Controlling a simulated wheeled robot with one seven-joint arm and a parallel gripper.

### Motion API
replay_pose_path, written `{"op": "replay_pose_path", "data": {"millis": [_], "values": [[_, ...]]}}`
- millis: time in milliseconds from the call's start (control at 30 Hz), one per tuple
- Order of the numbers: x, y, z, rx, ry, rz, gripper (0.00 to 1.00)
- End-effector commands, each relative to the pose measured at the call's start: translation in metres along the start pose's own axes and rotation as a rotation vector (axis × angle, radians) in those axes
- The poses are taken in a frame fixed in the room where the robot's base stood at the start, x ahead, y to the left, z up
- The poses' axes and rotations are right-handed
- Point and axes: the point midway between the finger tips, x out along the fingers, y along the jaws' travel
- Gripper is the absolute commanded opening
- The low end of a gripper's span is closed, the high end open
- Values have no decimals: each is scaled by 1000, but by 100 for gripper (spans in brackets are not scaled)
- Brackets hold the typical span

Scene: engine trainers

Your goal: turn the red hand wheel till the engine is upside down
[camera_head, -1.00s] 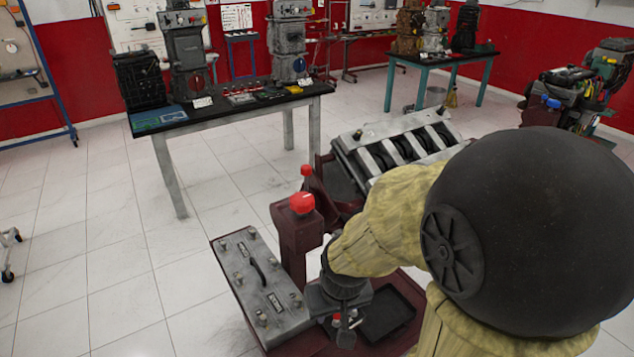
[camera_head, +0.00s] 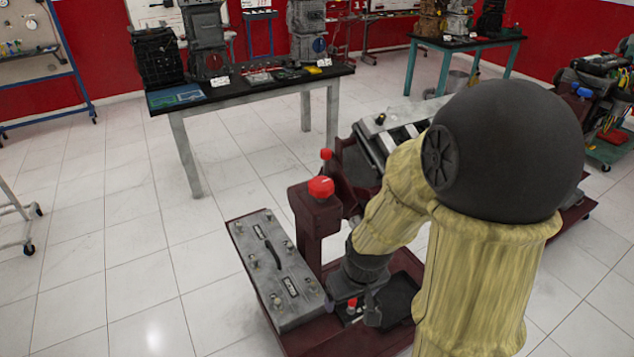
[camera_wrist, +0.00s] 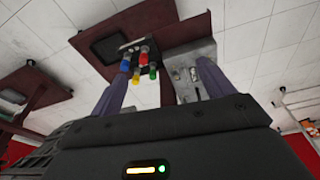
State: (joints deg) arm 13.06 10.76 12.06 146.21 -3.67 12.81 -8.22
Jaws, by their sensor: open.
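A red hand wheel (camera_head: 320,187), shaped like a knob, sits on top of a maroon post in the head view. A smaller red knob (camera_head: 326,154) shows just behind it. The grey engine block (camera_head: 372,143) is tilted on the maroon stand behind the post, partly hidden by my arm. My gripper (camera_head: 362,308) points down over the stand's base, lower than the wheel and to its right, apart from it. In the wrist view my gripper (camera_wrist: 165,70) has its two fingers wide apart with nothing held. The hand wheel cannot be made out there.
A grey case (camera_head: 278,270) with a handle lies on the stand's base, left of my gripper. Tools with coloured handles (camera_wrist: 143,62) and a dark tray (camera_wrist: 112,45) show in the wrist view. A table (camera_head: 250,92) with engines stands behind.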

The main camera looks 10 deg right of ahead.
Motion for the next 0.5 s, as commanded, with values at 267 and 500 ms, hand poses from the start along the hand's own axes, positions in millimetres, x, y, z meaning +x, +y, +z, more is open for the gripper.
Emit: {"op": "replay_pose_path", "data": {"millis": [267, 500], "values": [[72, -10, -4, -204, 38, -187, 81], [96, -29, -28, -304, 258, -376, 81]]}}
